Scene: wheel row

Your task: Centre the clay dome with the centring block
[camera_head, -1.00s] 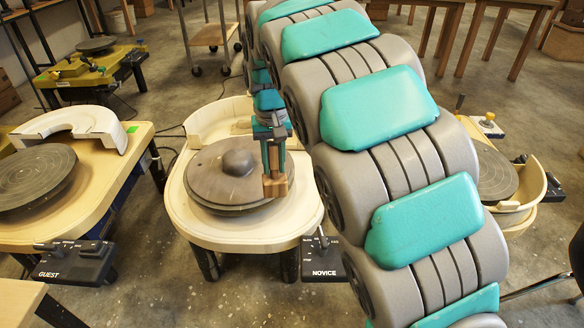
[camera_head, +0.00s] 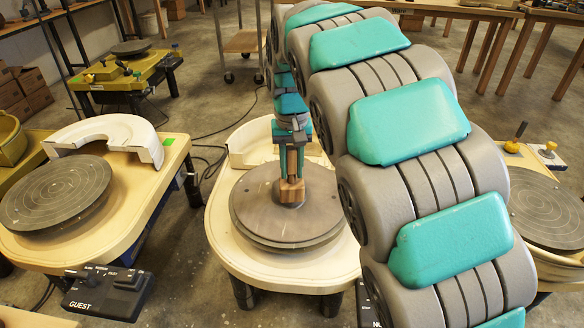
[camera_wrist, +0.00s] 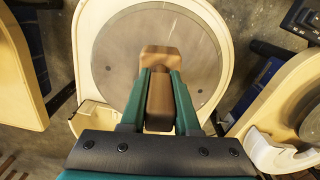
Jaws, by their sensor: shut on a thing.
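My gripper (camera_head: 291,160) is shut on the brown centring block (camera_head: 291,191) and holds it upright at the middle of the wheel head (camera_head: 250,214) on the middle wheel. In the wrist view the block (camera_wrist: 160,100) sits between the two green fingers (camera_wrist: 159,85). A brown piece (camera_wrist: 160,57) shows beyond the fingertips; I cannot tell whether it is part of the block or clay. I cannot make out the clay dome clearly now; the block and gripper cover the wheel's middle. Whether the block touches clay cannot be told.
The left wheel head (camera_head: 55,192) is bare, with a loose cream splash-pan part (camera_head: 105,134) behind it and the GUEST pedal (camera_head: 105,292) in front. A cream splash pan (camera_head: 250,143) stands behind the middle wheel. Another wheel head (camera_head: 548,213) is at right, partly behind my arm.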

